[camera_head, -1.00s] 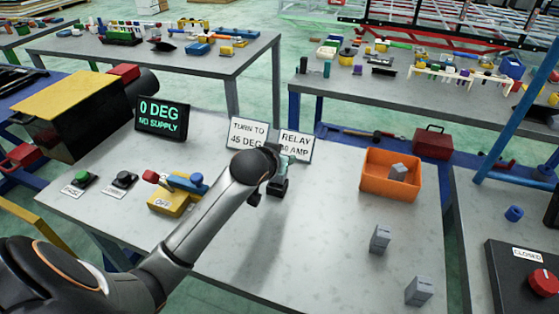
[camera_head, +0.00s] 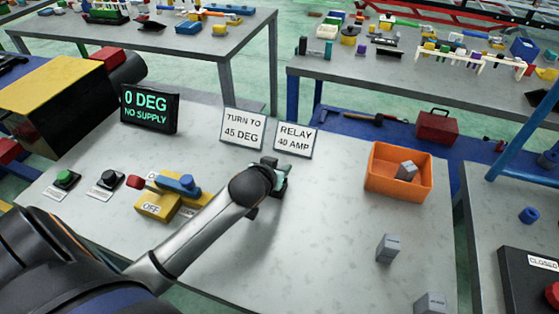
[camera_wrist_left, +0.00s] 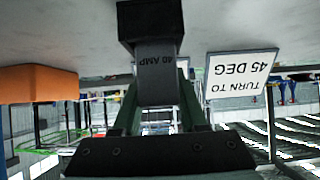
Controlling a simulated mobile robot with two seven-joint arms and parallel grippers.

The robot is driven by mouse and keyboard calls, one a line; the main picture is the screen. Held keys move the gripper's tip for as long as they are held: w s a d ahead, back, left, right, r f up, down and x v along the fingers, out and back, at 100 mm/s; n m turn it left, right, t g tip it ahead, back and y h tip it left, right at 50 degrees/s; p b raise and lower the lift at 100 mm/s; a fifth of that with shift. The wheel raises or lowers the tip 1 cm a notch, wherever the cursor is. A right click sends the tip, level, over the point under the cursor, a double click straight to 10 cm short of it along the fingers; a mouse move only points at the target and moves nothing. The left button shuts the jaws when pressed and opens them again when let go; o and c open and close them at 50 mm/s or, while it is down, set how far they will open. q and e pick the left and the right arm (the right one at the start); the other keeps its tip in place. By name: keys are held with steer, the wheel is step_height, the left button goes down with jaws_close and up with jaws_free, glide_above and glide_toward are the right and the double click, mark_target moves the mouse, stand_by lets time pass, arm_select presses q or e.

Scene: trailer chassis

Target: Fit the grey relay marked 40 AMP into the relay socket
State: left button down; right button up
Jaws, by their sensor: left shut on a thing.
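My left gripper (camera_head: 272,180) is low over the middle of the table, in front of the RELAY 40 AMP sign (camera_head: 295,138). In the left wrist view its fingers are shut on the grey relay (camera_wrist_left: 157,75), whose 40 AMP mark shows upside down. The black relay socket (camera_wrist_left: 150,22) is at the top of that view, right at the relay's far end. I cannot tell whether the relay is seated in it or only touching. In the head view the gripper hides the relay and most of the socket. My right gripper is not in view.
Grey blocks stand on the table at right (camera_head: 388,248) and front right (camera_head: 430,303). An orange bin (camera_head: 385,188) holds another grey block. A yellow switch base (camera_head: 158,205) marked OFF is at left, near a display (camera_head: 149,109) reading 0 DEG NO SUPPLY.

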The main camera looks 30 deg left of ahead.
arm_select(q)
steer(key=shift+s+d, duration=0.1)
steer(key=shift+d, duration=0.05)
steer(key=shift+f, duration=0.2)
steer(key=shift+c, duration=2.2)
jaws_free()
steer(key=shift+s+r, duration=0.1)
steer(key=shift+r, duration=0.1)
steer(key=v, duration=1.1)
steer(key=shift+s+d+r, duration=0.15)
steer(key=shift+s+r, duration=0.05)
steer(key=shift+s, duration=0.15)
